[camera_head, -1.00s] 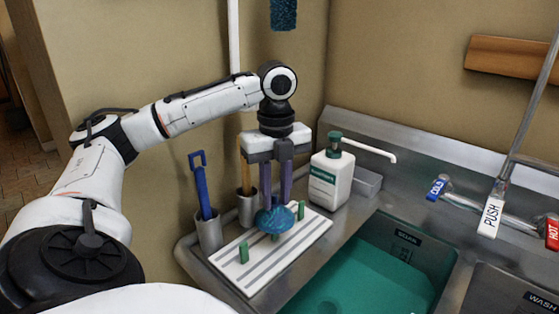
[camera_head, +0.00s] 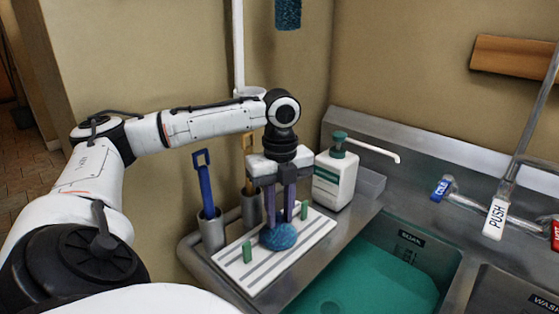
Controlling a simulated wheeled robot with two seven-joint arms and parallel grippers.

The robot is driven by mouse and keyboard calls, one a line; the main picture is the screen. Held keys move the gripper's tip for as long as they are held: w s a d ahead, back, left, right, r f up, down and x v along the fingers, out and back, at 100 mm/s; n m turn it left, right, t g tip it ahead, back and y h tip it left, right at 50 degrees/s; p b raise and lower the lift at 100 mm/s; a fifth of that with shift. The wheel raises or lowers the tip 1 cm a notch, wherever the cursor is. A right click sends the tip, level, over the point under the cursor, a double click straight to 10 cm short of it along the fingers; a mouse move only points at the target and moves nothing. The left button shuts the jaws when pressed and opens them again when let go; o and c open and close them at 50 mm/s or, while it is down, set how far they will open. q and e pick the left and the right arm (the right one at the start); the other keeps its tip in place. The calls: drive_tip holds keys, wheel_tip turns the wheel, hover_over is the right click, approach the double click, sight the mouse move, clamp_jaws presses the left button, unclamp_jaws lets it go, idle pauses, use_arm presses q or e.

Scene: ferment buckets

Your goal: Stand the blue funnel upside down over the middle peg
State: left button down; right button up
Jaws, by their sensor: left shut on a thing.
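The blue funnel (camera_head: 279,237) is at the middle of a white striped rack board (camera_head: 237,277). My left gripper (camera_head: 280,221) points straight down from above and is shut on the funnel's upper part, between its two fingers. A green peg (camera_head: 247,251) stands in front and to the left of the funnel, and another green peg (camera_head: 304,210) stands behind and to the right. The middle peg is hidden by the funnel. The funnel's lower edge looks at or very near the board; I cannot tell if it touches. My right gripper is out of view.
Behind the board stand a metal cup (camera_head: 210,230) with a blue-handled brush (camera_head: 204,180) and a second cup (camera_head: 249,207). A white soap pump bottle (camera_head: 333,180) stands right of the gripper. The sink basin (camera_head: 375,280) lies to the right.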

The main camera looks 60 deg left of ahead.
use_arm(q)
drive_tip(key=shift+f, duration=0.45)
idle(0.5)
drive_tip(key=shift+c, duration=1)
unclamp_jaws()
drive_tip(key=shift+r, duration=0.15)
drive_tip(key=shift+r, duration=0.85)
drive_tip(key=shift+r, duration=0.15)
drive_tip(key=shift+r, duration=0.85)
drive_tip(key=shift+r, duration=0.1)
